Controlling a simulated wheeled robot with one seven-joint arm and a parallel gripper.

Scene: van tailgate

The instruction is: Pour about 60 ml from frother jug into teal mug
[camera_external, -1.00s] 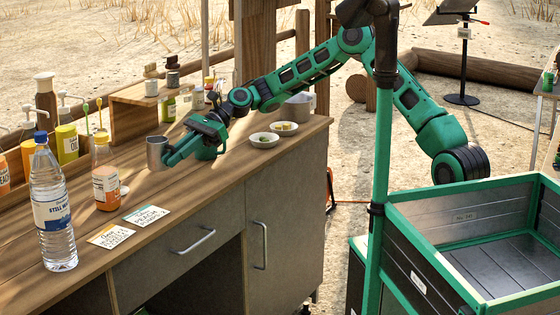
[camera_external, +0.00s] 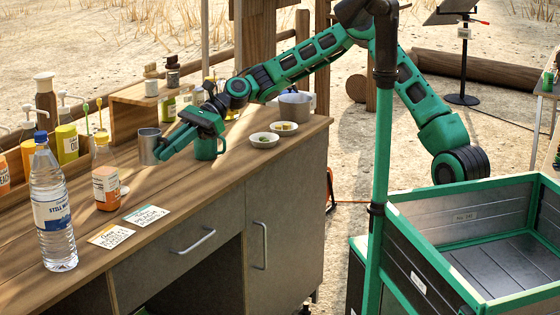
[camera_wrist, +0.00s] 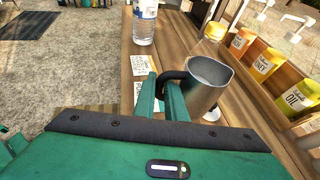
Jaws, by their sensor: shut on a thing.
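The frother jug is a steel jug (camera_external: 149,146) with a dark handle, seen at the left of my gripper. In the wrist view, the jug (camera_wrist: 208,84) looks upright and its grey inside shows, but no liquid level can be made out. My gripper (camera_wrist: 163,95) is shut on the jug's handle; in the external view, my gripper (camera_external: 168,148) reaches leftward to the jug. Whether the jug's base touches the counter is unclear. The teal mug (camera_external: 207,149) stands on the counter right of the jug, partly hidden beneath my wrist. It does not show in the wrist view.
An orange-labelled bottle (camera_external: 106,180) stands left of the jug, with a water bottle (camera_external: 53,212) nearer. Pump bottles (camera_external: 66,142) line the back. Two white bowls (camera_external: 263,141) and a grey pot (camera_external: 295,106) are to the right. Two cards (camera_external: 147,215) lie on clear front counter (camera_external: 180,196).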

